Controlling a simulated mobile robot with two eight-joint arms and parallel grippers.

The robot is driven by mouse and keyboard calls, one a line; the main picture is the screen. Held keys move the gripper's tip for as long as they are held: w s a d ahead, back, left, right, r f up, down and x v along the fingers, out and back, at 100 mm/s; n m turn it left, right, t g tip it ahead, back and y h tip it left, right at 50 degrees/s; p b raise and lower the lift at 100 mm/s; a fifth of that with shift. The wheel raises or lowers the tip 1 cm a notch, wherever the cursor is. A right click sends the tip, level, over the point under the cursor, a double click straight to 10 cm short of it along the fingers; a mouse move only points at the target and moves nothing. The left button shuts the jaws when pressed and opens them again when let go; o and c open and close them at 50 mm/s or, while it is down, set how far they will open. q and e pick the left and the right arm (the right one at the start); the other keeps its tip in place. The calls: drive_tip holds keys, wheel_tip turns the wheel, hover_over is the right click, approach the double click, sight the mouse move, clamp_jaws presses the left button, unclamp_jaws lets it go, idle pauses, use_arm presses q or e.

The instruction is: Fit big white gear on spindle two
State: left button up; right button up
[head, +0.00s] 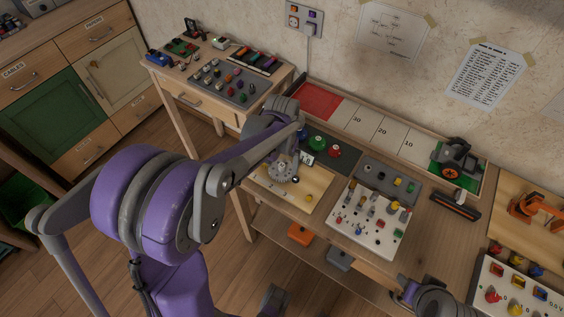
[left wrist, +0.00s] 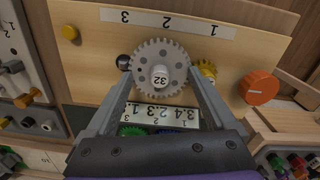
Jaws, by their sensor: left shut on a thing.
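The big white gear (left wrist: 160,67), pale grey with a hub marked 32, lies between the fingertips of my left gripper (left wrist: 160,82), which is shut on it. In the head view the gear (head: 282,171) and left gripper (head: 290,158) are over the near left part of the wooden gear board (head: 318,186). A yellow peg (left wrist: 69,32) stands near the 3. Spindle two is not clearly visible; the gear may hide it. My right gripper (head: 408,291) is at the lower right.
A small yellow gear (left wrist: 207,70) sits close beside the big gear, and a dark knob (left wrist: 123,62) is on its other side. An orange round knob (left wrist: 260,87) stands at the board's edge. A white panel of switches (head: 366,222) is right of the board.

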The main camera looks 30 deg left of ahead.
sight(282, 165)
use_arm(q)
drive_tip(key=shift+f, duration=0.25)
idle(0.3)
drive_tip(key=o, duration=1)
drive_tip(key=shift+r, duration=0.2)
drive_tip(key=shift+r+p, duration=1.9)
drive_tip(key=shift+r, duration=1.45)
